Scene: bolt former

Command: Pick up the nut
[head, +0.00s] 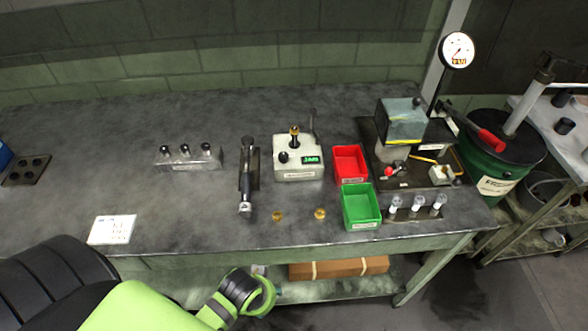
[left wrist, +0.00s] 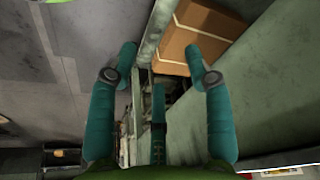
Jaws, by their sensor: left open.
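Two small brass pieces lie on the grey workbench near its front edge in the head view. They look like nuts: a smaller one (head: 278,216) on the left and a slightly larger one (head: 320,213) on the right. Their exact shape is too small to tell. My left arm reaches in from the lower left, its end below the bench's front edge in the picture and apart from the brass pieces. My left gripper (left wrist: 160,52) is open with nothing between its fingers in the left wrist view. No nut shows in that view. My right gripper is not in view.
A cardboard box (head: 338,268) lies on the lower shelf. The bench front left of the brass pieces is mostly clear.

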